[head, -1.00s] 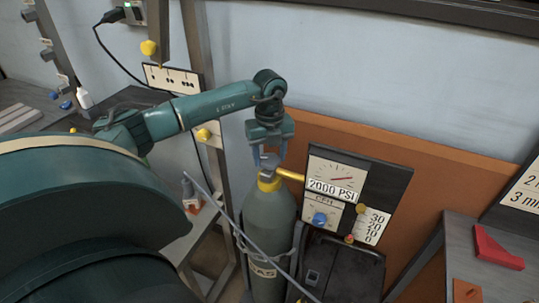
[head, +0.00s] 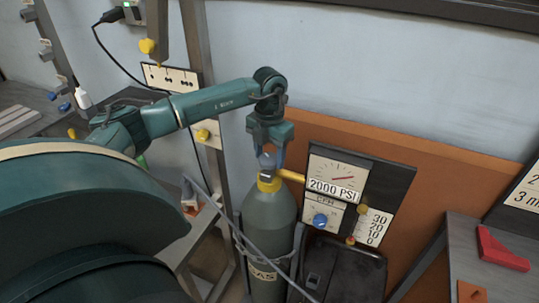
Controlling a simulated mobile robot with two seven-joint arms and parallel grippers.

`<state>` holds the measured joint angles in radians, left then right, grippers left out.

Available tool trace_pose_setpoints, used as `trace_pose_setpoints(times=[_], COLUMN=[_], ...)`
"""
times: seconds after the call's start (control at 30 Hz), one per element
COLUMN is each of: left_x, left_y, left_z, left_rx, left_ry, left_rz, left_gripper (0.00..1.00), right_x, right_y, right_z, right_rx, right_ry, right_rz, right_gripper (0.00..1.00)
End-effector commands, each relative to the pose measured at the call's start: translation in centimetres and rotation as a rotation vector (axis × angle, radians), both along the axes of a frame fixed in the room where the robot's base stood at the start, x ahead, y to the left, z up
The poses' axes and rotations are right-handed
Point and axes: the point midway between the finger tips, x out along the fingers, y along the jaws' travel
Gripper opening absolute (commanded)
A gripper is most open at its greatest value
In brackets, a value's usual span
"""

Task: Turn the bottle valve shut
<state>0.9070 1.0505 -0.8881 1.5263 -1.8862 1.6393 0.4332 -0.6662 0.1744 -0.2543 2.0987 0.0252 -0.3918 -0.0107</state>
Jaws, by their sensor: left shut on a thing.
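The gas bottle (head: 268,222) is a grey-green cylinder standing upright in the middle of the head view, strapped in place. Its yellow neck (head: 270,184) carries a grey-blue valve (head: 266,162) on top. A yellow outlet runs right from the neck to the gauge panel (head: 340,180), which reads 2000 PSI. My left gripper (head: 269,156) points down over the bottle top, its fingers shut on the valve. The fingers partly hide the valve, so its turn angle cannot be told. My right gripper is not in view.
The gauge panel has a blue knob (head: 320,220) and a scale, close right of the bottle. A grey hose crosses in front of the bottle. A metal post (head: 208,80) stands left of it. A bench with a red block (head: 500,250) is at the right.

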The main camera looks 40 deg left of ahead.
Motion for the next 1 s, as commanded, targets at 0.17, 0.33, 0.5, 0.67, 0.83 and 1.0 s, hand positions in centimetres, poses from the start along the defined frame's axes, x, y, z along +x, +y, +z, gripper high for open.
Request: trace_pose_setpoints(times=[0.17,0.33,0.5,0.67,0.83,1.0], left_x=[0.05,0.03,0.03,0.04,0.03,0.02], left_y=[-0.02,-0.01,0.00,0.02,0.04,0.05], left_z=[0.03,0.02,0.03,0.06,0.06,0.06], left_rx=[0.000,-0.001,-0.001,0.000,0.001,0.001], left_ry=[-0.003,-0.002,-0.002,-0.003,-0.002,-0.002], left_rz=[-0.168,-0.329,-0.489,-0.632,-0.762,-0.861], left_gripper=[0.29,0.29,0.29,0.29,0.29,0.29], right_x=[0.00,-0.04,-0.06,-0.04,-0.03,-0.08], right_y=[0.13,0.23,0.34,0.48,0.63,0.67], right_z=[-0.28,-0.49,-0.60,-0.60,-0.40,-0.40], right_rx=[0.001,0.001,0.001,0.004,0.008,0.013], right_ry=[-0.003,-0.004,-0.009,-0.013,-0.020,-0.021], right_rz=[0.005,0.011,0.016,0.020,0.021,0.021], right_gripper=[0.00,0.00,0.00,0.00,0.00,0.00])
